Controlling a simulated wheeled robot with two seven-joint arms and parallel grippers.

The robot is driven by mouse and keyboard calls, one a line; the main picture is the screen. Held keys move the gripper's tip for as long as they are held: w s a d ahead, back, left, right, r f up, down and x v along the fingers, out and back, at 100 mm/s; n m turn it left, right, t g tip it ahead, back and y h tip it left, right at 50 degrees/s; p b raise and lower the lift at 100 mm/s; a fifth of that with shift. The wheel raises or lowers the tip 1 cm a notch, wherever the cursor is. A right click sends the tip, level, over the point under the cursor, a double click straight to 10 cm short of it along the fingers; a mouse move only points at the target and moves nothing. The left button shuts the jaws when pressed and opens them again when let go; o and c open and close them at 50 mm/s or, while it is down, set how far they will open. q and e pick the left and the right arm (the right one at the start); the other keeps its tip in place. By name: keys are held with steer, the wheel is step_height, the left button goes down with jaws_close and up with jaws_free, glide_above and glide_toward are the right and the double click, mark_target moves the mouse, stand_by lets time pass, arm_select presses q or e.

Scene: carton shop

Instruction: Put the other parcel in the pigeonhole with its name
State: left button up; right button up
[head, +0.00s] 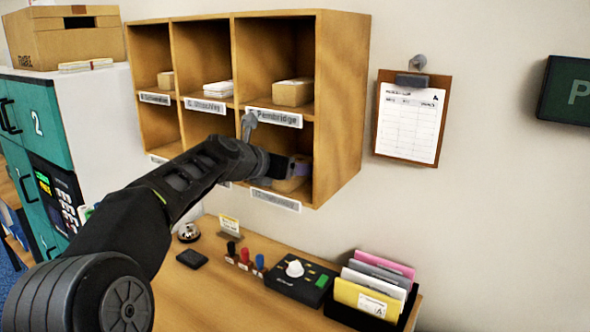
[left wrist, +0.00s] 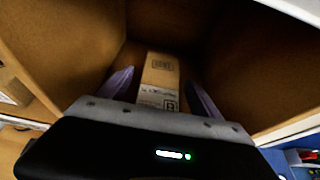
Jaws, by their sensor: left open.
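My left gripper (head: 296,170) reaches into the bottom right pigeonhole (head: 338,150). A brown parcel (head: 288,185) lies in that hole, partly hidden by my gripper. In the left wrist view the parcel (left wrist: 160,72) lies on the hole's floor between the two purple fingers of the gripper (left wrist: 158,88). The fingers are open, with a gap on each side of it. The parcel has a white label whose name I cannot read. Another brown parcel (head: 293,92) lies in the top right hole, above the Pembridge name plate (head: 273,117). My right gripper is out of view.
The wooden rack's top left hole has a small box (head: 165,80), its top middle hole white papers (head: 218,89). Below, the desk carries a bell (head: 188,232), stamps (head: 245,256), a black device (head: 298,278) and a folder holder (head: 375,285). A clipboard (head: 410,118) hangs right.

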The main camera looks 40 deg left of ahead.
arm_select(q)
steer(key=b+v, duration=0.1)
steer(key=v, duration=0.8)
steer(key=shift+s+b, duration=0.15)
steer(key=shift+b, duration=0.2)
stand_by(0.3)
